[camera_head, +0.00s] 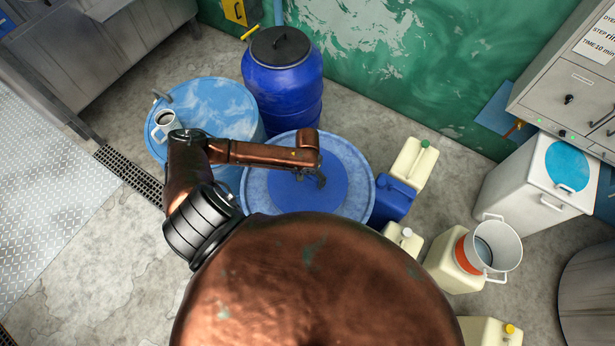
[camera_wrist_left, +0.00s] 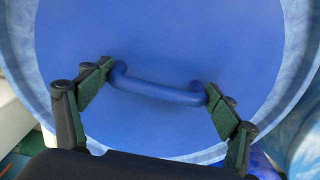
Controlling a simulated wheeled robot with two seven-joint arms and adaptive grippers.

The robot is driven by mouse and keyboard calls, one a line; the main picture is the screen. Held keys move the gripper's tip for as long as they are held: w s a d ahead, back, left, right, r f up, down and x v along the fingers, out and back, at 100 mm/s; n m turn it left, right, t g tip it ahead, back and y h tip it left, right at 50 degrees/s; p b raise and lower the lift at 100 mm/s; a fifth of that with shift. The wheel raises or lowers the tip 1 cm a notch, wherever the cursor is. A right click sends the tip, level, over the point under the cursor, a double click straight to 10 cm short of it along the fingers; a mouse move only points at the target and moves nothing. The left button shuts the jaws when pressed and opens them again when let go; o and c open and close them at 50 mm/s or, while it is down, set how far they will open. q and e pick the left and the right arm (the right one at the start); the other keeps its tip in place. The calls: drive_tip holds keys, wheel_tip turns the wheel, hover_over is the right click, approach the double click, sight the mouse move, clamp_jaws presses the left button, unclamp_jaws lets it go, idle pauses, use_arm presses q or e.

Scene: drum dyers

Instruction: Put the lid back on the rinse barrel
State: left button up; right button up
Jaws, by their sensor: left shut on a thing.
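The lid (camera_head: 290,192) is a flat, round, mid-blue disc with a bar handle (camera_wrist_left: 160,90). My left gripper (camera_head: 316,175) is over the lid in the head view. In the left wrist view its two dark green fingers (camera_wrist_left: 157,95) are shut on the handle, one at each end. A wide light blue barrel (camera_head: 357,178) shows as a pale ring around the lid in both views. The lid lies within that ring as seen from above; I cannot tell whether it rests on the barrel or hangs just above. My right gripper is out of view.
A dark blue barrel (camera_head: 283,75) with a black lid stands behind. A blue canister (camera_head: 391,200) and a cream one (camera_head: 413,163) crowd the right side. Floor at left is clear.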

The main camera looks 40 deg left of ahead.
use_arm(q)
drive_tip(key=shift+f, duration=0.15)
idle(0.7)
drive_tip(key=o, duration=1.5)
drive_tip(key=shift+c, duration=0.2)
wheel_tip(320, 180, up, 12)
drive_tip(key=shift+f, duration=0.1)
drive_tip(key=shift+d, duration=0.1)
